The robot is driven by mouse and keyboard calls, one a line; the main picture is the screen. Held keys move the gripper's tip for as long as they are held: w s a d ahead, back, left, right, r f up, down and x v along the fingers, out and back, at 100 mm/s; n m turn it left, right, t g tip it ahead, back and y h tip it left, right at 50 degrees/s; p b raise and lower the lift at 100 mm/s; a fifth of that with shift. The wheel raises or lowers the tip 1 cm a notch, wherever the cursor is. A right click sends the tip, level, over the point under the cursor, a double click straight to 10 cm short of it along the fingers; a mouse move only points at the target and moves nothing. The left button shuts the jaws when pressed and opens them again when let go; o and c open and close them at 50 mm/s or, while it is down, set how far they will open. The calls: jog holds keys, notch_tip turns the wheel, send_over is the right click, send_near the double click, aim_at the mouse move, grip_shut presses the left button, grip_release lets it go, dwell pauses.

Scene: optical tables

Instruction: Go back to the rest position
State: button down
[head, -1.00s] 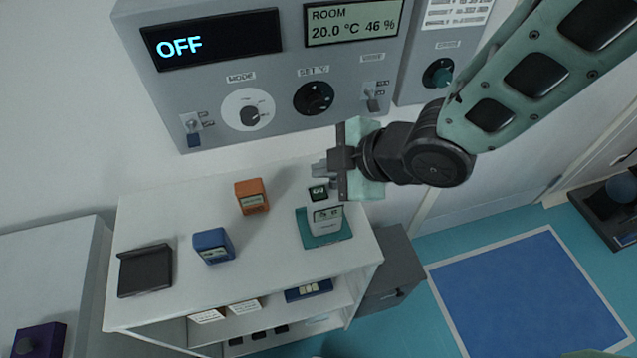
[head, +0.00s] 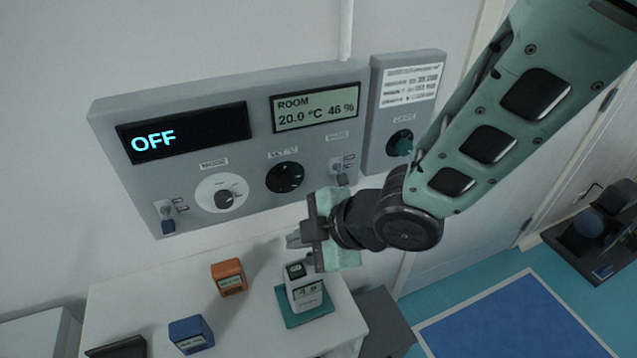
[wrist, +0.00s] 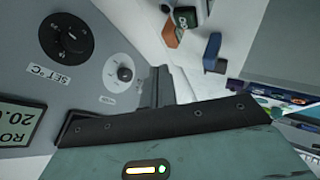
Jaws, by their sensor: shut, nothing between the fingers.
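My gripper (head: 294,238) is in the middle of the head view, with its fingers pointing left. It is in front of the wall panel's lower edge and above the white shelf top. It is shut with nothing in it. Part of my arm reaches in from the upper right. In the wrist view the gripper's dark edge and green body fill the bottom, and the fingers are hard to make out.
The grey wall panel (head: 232,150) has a display reading OFF, dials and switches; a smaller panel (head: 408,120) adjoins it. On the shelf top (head: 255,325) stand an orange box (head: 229,278), a blue box (head: 190,335) and a white device (head: 306,292) on a green base. Blue floor lies right.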

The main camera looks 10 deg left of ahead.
jog(key=s+d+m+h+b, duration=0.2)
jog(key=d+m+h+b, duration=0.35)
jog(key=d+m, duration=0.6)
jog(key=s+d+m+g+h+b, duration=0.2)
jog(key=s+d+m+b, duration=0.1)
jog(key=s+d, duration=0.6)
jog(key=d+m, duration=0.1)
jog(key=d, duration=0.1)
jog(key=shift+d+f+g+h+b, duration=0.3)
jog(key=shift+d+f+h+b, duration=0.05)
jog(key=shift+d+b, duration=0.05)
